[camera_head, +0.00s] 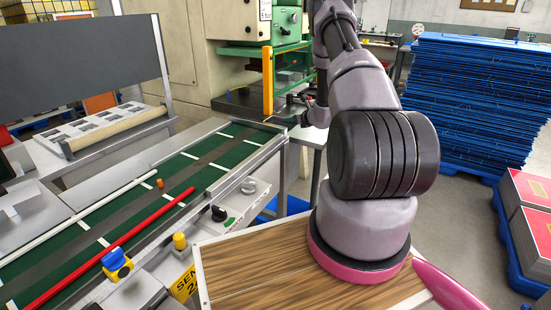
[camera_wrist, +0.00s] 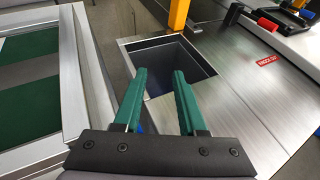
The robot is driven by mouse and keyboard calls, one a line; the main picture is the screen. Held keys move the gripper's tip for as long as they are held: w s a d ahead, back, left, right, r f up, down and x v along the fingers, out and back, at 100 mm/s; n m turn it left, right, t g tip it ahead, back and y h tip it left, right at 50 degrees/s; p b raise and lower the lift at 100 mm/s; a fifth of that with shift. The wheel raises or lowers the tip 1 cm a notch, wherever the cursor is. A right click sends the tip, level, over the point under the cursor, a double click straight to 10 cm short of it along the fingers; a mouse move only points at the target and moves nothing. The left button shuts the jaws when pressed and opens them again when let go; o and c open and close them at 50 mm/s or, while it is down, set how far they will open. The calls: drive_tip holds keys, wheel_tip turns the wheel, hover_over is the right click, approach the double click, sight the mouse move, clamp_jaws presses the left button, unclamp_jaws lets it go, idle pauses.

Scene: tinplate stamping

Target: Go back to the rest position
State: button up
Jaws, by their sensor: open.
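My gripper (camera_wrist: 158,102) shows in the wrist view with its two green fingers apart and nothing between them. It is over the edge of a metal table (camera_wrist: 225,105), in front of a square dark opening (camera_wrist: 182,58) in the table top. In the head view my arm reaches away toward the green press, and the fingers are too small and covered to make out clearly.
A green conveyor (camera_head: 130,205) with a red rail runs on the left. A wooden-topped surface (camera_head: 255,270) lies below my arm. Blue stacked sheets (camera_head: 470,100) and red-topped stacks (camera_head: 530,205) stand right. The press (camera_head: 270,30) has a yellow-orange post (camera_head: 268,85).

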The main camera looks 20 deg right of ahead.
drive_tip(key=s+a+r+n+g+y, duration=0.2)
drive_tip(key=s+a+r+n, duration=0.25)
drive_tip(key=a+r, duration=0.4)
drive_tip(key=s+a+r+n+g+y, duration=0.15)
drive_tip(key=s+a+r+n, duration=0.35)
drive_tip(key=r, duration=0.7)
drive_tip(key=s+a+r+n+g+y, duration=0.25)
drive_tip(key=a+r+n, duration=0.25)
drive_tip(key=a+r, duration=0.45)
drive_tip(key=s+a+r+n+g+h, duration=0.1)
drive_tip(key=s+r+n, duration=0.25)
drive_tip(key=s, duration=0.55)
drive_tip(key=s+a+r+n+h, duration=0.1)
drive_tip(key=s+a+r+n, duration=0.2)
drive_tip(key=s, duration=0.5)
drive_tip(key=s+r+n+g+h, duration=0.1)
drive_tip(key=s+r+n, duration=0.3)
drive_tip(key=s, duration=0.5)
drive_tip(key=s+d+f+n+t+h, duration=0.1)
drive_tip(key=s+d+n+h, duration=0.2)
drive_tip(key=s, duration=0.6)
drive_tip(key=shift+f+n+t, duration=0.15)
drive_tip(key=shift+n+t, duration=0.25)
drive_tip(key=shift+n, duration=0.6)
drive_tip(key=shift+w+d, duration=0.1)
